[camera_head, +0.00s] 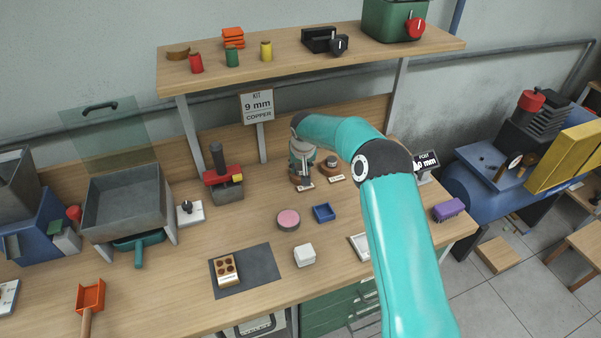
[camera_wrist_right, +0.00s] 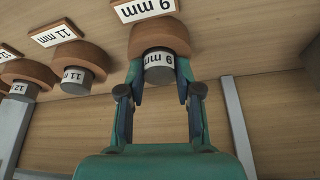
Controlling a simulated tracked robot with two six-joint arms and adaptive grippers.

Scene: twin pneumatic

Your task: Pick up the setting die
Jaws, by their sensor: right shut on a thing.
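The setting die is a short grey cylinder (camera_wrist_right: 158,60) with a white label that reads 9 mm, upside down in the right wrist view. It stands at a round wooden base (camera_wrist_right: 160,36), behind which a white 9 mm card (camera_wrist_right: 145,8) shows. My right gripper (camera_wrist_right: 158,78) has one finger on each side of the die and is shut on it. In the head view my right gripper (camera_head: 302,172) points down at the back of the bench, and the die is mostly hidden by it. My left gripper is not in view.
One base (camera_head: 330,165) shows close right of my gripper. A pink-topped round tin (camera_head: 288,219), a blue tray (camera_head: 324,213) and a white block (camera_head: 305,255) lie in front. A shelf (camera_head: 300,52) hangs above.

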